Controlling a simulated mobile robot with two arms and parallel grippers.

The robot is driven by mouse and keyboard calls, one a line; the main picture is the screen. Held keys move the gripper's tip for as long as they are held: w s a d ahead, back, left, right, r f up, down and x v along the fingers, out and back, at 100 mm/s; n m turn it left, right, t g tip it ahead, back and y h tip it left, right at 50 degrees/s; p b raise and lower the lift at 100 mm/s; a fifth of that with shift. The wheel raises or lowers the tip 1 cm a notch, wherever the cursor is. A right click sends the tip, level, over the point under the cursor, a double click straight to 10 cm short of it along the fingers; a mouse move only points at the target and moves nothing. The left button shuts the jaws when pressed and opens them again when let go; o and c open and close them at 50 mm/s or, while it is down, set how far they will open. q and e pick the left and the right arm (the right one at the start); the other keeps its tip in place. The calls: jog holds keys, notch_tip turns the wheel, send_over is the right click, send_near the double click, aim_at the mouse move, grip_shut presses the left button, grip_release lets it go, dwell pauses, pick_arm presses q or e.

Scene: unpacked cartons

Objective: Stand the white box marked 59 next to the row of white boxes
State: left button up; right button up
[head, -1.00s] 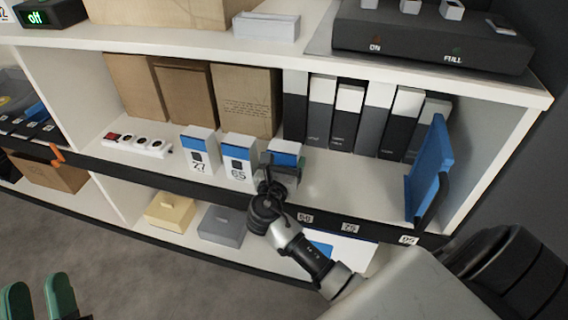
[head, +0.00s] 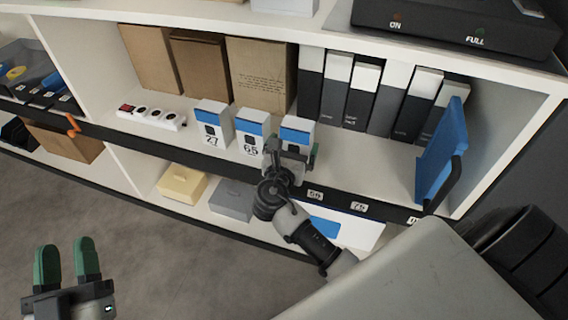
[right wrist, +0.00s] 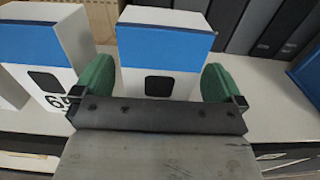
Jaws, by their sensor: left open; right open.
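A white box with a blue band (head: 297,132) stands upright on the middle shelf, at the right end of a row of white boxes. Its number is hidden by my right gripper (head: 291,157). The row beside it holds a box marked 65 (head: 251,134) and a box marked 27 (head: 212,127). In the right wrist view the blue-banded box (right wrist: 163,47) is between the green fingertips, which are open at its two sides. The box marked 65 (right wrist: 42,55) stands to its left with a small gap. My left gripper (head: 68,264) is open and empty over the floor.
Cardboard boxes (head: 262,73) and dark binders (head: 368,92) stand behind the row. A power strip (head: 151,117) lies to the left. A blue upright panel (head: 442,150) is at the right. Shelf between the boxes and the panel is clear.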

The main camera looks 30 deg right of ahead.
jog(key=s+a+m+t+y+p, duration=0.2)
jog(key=s+a+m+y, duration=0.7)
jog(key=a+m+y, duration=0.25)
pick_arm(q)
jog(key=f+g, duration=0.1)
jog(key=f, duration=0.1)
jog(key=f+g+y, duration=0.1)
jog(key=f+g, duration=0.1)
jog(key=a+f+g+y, duration=0.1)
jog(key=g, duration=0.1)
jog(key=shift+w+f, duration=0.25)
jog(key=shift+f, duration=0.15)
pick_arm(e)
jog(key=s+a+r+m+t+y, duration=0.3)
jog(key=r+m+y, duration=0.3)
jog(key=r+m, duration=0.3)
jog(key=s+m, duration=0.1)
jog(key=m, duration=0.2)
jog(key=shift+a, duration=0.15)
